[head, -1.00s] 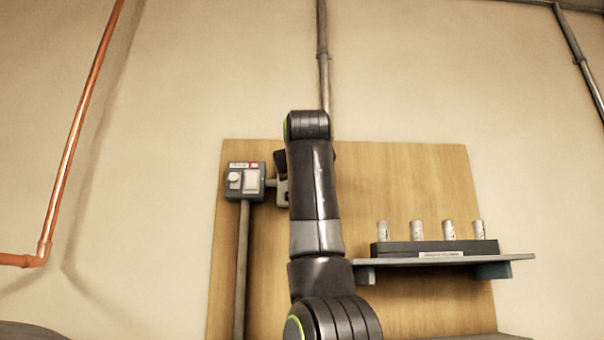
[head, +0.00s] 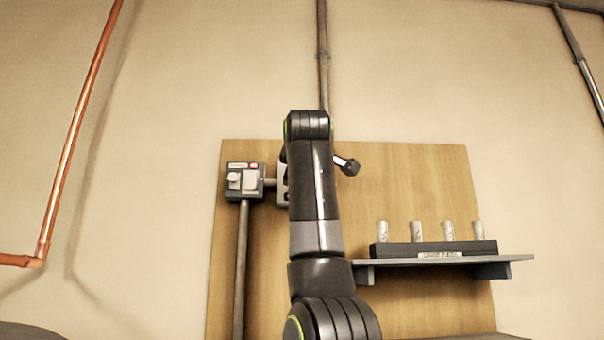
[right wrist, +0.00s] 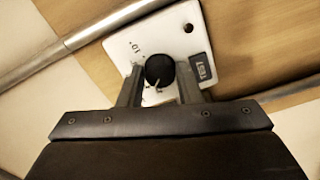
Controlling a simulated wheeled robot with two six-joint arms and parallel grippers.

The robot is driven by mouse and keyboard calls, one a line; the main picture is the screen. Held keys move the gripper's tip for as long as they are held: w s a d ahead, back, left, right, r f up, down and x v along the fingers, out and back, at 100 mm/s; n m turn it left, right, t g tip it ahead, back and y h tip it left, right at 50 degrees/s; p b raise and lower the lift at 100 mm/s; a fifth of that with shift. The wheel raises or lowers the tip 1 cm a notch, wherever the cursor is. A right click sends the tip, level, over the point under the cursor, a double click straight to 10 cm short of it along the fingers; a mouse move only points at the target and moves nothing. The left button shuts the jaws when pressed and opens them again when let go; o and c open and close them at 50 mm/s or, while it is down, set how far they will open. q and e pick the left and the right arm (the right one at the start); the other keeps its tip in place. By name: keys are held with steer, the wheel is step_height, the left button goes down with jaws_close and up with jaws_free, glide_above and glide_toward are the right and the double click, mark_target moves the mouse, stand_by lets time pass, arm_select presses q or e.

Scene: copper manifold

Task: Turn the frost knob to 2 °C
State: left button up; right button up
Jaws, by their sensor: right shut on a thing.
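The black round knob (right wrist: 159,69) sits on a white plate (right wrist: 150,38) in the right wrist view. A pale pointer line shows on the knob's lower part in the picture. A small "10" mark is printed at the plate's left; other scale marks are hidden or too small to read, so I cannot tell the setting. My right gripper (right wrist: 160,68) is shut on the knob, one finger on each side. In the head view my right arm hides the knob and most of the plate; only the plate's left edge (head: 282,185) shows. My left gripper is not in view.
A grey switch box (head: 244,180) on a conduit is left of my arm on the wooden board (head: 410,180). A shelf (head: 520,261) with a dark rack of several pale cylinders is at the right. A copper pipe (head: 75,135) runs at the far left.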

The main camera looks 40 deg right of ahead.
steer(key=shift+n, duration=1.7)
steer(key=o, duration=1)
steer(key=shift+c, duration=0.2)
steer(key=b+v, duration=0.7)
steer(key=v, duration=1)
steer(key=shift+a, duration=0.2)
steer(key=shift+s, duration=0.1)
